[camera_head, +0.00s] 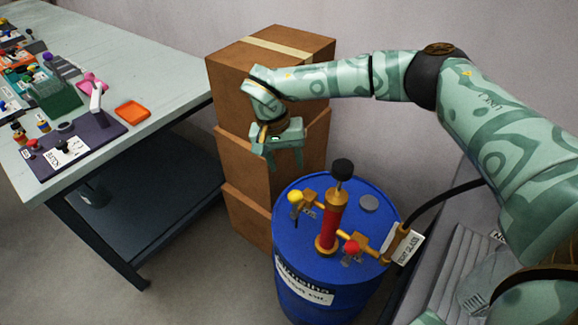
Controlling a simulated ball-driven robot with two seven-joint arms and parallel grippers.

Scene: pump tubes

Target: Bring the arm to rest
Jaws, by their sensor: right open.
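My right arm (330,82) reaches in from the right, a pale green patterned arm bent over the blue drum. Its gripper (285,160) points down with its fingers apart and empty. It hangs in front of the stacked cardboard boxes, above and left of the drum's top. The blue drum (290,245) carries a pump with a red tube (330,228), a black knob (342,168), a yellow knob (295,197) and a red knob (352,247). The gripper appears apart from the pump. My left gripper is not in view.
Cardboard boxes (225,95) are stacked behind the drum. A black hose (440,195) runs from the pump's right side. Floor is clear between table and drum.

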